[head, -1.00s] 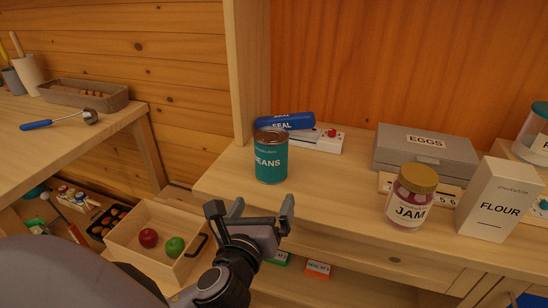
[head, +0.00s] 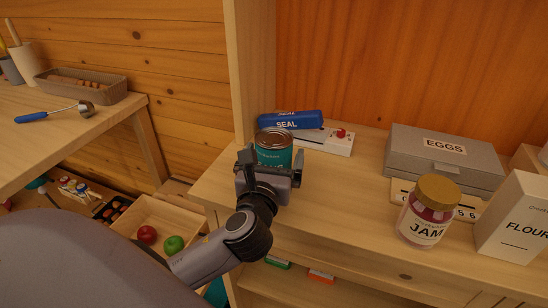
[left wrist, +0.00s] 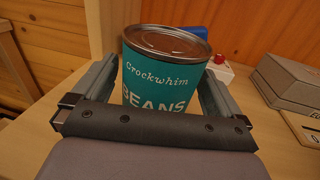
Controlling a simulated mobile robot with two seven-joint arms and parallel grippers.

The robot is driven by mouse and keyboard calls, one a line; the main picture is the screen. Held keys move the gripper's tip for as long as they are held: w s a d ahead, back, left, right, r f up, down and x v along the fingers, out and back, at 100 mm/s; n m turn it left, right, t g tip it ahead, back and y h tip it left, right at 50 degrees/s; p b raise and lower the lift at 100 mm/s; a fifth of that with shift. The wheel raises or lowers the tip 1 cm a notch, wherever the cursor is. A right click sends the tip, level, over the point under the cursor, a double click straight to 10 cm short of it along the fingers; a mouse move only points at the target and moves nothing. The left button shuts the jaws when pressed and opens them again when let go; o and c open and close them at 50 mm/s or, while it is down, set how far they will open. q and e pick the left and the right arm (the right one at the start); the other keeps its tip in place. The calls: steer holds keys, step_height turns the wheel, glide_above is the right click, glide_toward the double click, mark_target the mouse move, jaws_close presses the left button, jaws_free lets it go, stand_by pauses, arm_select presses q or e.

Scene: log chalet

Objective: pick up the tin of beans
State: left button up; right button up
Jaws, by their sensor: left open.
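The tin of beans (head: 274,150) is a teal can with a metal lid. It stands upright on the wooden shelf top (head: 335,205) near its left end. My left gripper (head: 272,162) is open in front of the tin and hides its lower part in the head view. In the left wrist view the tin (left wrist: 165,72) stands between the two open fingers, with "Crockwhim BEANS" facing me. A gap shows between the right finger and the tin; I cannot tell whether the left finger touches it. The tin's base is hidden. My right gripper is not in view.
Behind the tin lie a blue SEAL roll (head: 292,120) and a white device with a red knob (head: 330,140). To the right stand a grey EGGS box (head: 445,158), a JAM jar (head: 428,212) and a FLOUR box (head: 515,218). The shelf between tin and jar is clear.

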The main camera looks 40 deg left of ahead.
arm_select(q)
steer(key=shift+w+a, duration=0.2)
steer(key=shift+w, duration=0.2)
steer(key=shift+c, duration=0.3)
steer(key=shift+r, duration=0.1)
steer(key=c, duration=1.2)
steer(key=shift+r, duration=0.15)
